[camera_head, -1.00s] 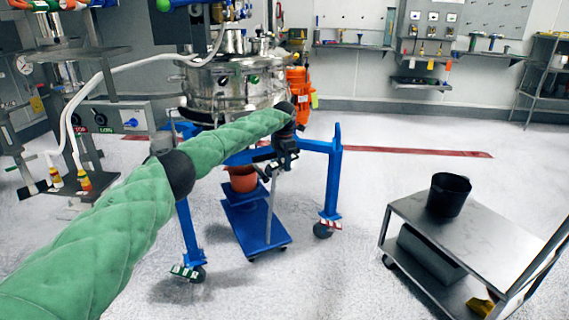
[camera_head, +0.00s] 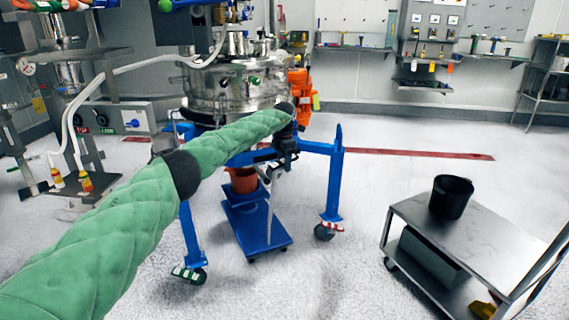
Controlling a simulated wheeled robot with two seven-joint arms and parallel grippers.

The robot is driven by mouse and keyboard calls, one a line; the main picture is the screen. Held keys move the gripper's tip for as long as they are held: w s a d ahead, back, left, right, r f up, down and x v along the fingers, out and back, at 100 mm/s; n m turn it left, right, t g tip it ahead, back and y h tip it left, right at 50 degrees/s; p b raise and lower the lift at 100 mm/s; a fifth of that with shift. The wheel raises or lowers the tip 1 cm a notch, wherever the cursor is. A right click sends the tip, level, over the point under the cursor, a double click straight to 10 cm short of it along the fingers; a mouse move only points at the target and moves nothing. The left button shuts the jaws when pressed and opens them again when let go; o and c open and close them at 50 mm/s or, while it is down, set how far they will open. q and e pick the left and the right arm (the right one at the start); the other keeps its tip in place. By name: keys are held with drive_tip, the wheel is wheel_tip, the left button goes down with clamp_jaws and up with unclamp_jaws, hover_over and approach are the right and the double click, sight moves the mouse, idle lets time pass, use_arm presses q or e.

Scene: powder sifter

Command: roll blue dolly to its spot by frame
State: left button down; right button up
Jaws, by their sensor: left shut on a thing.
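The blue dolly (camera_head: 262,231) is a low flat platform on small casters, standing partly under the blue frame (camera_head: 334,185). A thin grey handle (camera_head: 269,212) rises from it. An orange-brown bucket (camera_head: 242,181) sits at its far end, its top partly hidden by the frame and my arm. My left arm, in a green quilted sleeve, reaches across from the left. My left gripper (camera_head: 280,169) is shut on the upper part of the dolly handle, near the frame's crossbar. The exact grip is small and dark. My right gripper is not in view.
The frame carries a steel sifter (camera_head: 232,85) and stands on casters, one leg on each side of the dolly. A steel cart (camera_head: 470,235) with a black bucket (camera_head: 451,196) stands at the right. The floor in front of the dolly is clear.

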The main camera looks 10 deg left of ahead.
use_arm(q)
drive_tip(key=c, duration=0.6)
unclamp_jaws()
drive_tip(key=shift+c, duration=0.2)
drive_tip(key=shift+r, duration=0.1)
wheel_tip(320, 180, up, 12)
